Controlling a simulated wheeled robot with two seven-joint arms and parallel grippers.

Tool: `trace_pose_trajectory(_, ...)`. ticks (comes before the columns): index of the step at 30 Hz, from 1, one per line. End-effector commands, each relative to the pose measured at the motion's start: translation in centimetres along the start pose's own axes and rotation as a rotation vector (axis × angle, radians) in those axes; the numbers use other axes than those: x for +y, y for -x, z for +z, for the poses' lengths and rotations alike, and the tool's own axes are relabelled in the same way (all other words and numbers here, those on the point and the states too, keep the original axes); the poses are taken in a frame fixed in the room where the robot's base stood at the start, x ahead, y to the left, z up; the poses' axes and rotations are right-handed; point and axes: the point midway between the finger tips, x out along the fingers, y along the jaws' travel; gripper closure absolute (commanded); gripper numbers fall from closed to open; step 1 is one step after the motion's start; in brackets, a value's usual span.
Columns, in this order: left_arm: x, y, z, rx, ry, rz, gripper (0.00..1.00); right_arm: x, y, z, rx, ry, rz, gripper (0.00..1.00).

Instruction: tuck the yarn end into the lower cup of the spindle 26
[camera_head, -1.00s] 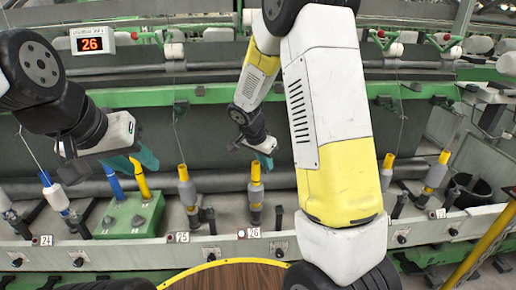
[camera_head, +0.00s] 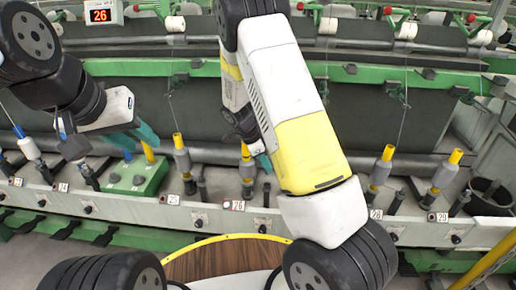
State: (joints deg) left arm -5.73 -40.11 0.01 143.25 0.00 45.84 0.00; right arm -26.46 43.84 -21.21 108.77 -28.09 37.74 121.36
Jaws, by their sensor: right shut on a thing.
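Spindle 26 (camera_head: 247,173) stands upright on the rail above its number plate (camera_head: 236,205), with a yellow top and a grey body. My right gripper (camera_head: 265,163) is close beside its upper part, just to the right. Its teal fingertips partly show, and it is shut on the yarn end, which is too thin to make out here. The lower cup is too small to tell apart from the spindle body. My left gripper (camera_head: 136,140) is open, its teal fingers spread, above the green box to the left, away from spindle 26.
A green box (camera_head: 135,178) with knobs sits on the rail at left. Spindle 25 (camera_head: 183,162) stands left of spindle 26; spindles 28 (camera_head: 381,172) and 29 (camera_head: 445,173) stand at right. My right arm hides the rail between. A black bucket (camera_head: 490,196) stands at far right.

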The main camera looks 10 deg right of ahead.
Motion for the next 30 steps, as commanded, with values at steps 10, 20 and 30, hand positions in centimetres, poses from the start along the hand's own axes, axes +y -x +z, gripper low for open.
trace_pose_trajectory(10, 0.0, 0.0, 0.0, 0.0, 0.0, 0.0, 0.65, 0.0, -1.2, 0.4, 0.002, -0.007, 0.005, 1.0)
trace_pose_trajectory(20, 0.0, 0.0, 0.0, 0.0, 0.0, 0.0, 0.65, 0.0, -3.0, 1.2, 0.001, -0.007, 0.005, 1.0)
trace_pose_trajectory(30, 0.0, 0.0, 0.0, 0.0, 0.0, 0.0, 0.65, 0.0, -4.9, 2.0, 0.001, -0.006, 0.005, 1.0)
